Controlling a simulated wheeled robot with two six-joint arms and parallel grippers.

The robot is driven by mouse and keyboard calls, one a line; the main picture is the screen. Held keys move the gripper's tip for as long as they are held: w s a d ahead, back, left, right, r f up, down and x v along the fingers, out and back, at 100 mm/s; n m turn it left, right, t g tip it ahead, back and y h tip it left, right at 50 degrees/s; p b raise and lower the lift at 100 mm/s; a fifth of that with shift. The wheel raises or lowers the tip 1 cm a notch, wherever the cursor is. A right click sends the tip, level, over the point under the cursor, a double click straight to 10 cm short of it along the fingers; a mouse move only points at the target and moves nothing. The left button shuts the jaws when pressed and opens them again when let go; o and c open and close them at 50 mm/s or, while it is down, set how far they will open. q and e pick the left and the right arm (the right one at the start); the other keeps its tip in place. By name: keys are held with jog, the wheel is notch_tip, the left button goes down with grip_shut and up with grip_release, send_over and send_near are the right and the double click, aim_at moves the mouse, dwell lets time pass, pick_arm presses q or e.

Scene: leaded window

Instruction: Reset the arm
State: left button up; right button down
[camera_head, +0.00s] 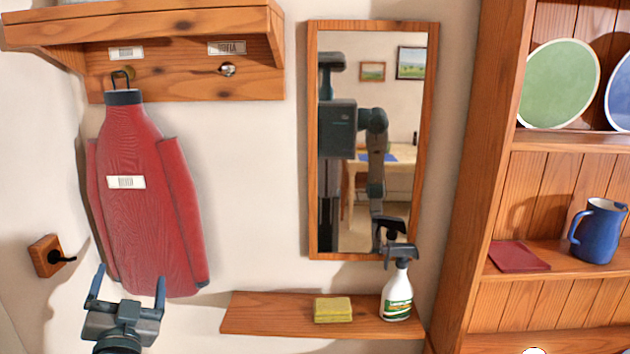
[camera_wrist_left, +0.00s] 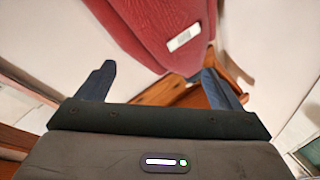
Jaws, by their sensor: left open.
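My left gripper (camera_head: 126,287) is in the lower left of the head view, in front of the lower end of a red coat (camera_head: 150,215). Its two fingers are spread apart with nothing between them. The coat hangs from a hook on the wooden rack (camera_head: 180,72) and carries a white label. In the left wrist view both fingers (camera_wrist_left: 172,84) show apart, and the red coat (camera_wrist_left: 150,30) is at the top, past the fingertips. I cannot tell the exact gap between gripper and coat. My right gripper is not clearly seen directly.
A switch box (camera_head: 46,256) is on the wall at left. A mirror (camera_head: 370,140) hangs above a small shelf (camera_head: 265,313) with a yellow sponge (camera_head: 333,310) and a spray bottle (camera_head: 397,290). A dresser at right holds a green plate (camera_head: 559,84), a blue jug (camera_head: 597,231) and a red book (camera_head: 518,256).

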pick_arm(q)
jog(key=s+d+f+n+g+h, duration=0.1)
jog(key=s+f+g, duration=0.5)
jog(key=f, duration=0.5)
jog(key=s+d+f+n+g+h, duration=0.1)
jog(key=s+f+g, duration=0.3)
jog(key=s+f, duration=0.55)
jog(key=s+d+f+g+h, duration=0.35)
jog(key=s+f+g, duration=0.35)
jog(key=s+f, duration=0.65)
notch_tip(320, 180, down, 31)
jog(key=s+a+g+b, duration=0.1)
jog(key=a+b, duration=0.1)
jog(key=b, duration=0.2)
jog(key=s+f+b, duration=0.1)
jog(key=s+f, duration=0.8)
jog(key=f, duration=0.3)
jog(key=s+a+f+g+b, duration=0.1)
jog(key=s+f+b, duration=0.1)
jog(key=s+f, duration=0.7)
notch_tip(320, 180, down, 3)
jog(key=shift+s+f+n, duration=0.1)
jog(key=shift+s+n, duration=0.1)
jog(key=shift+n, duration=0.2)
jog(key=shift+a+y, duration=0.1)
jog(key=shift+y, duration=0.15)
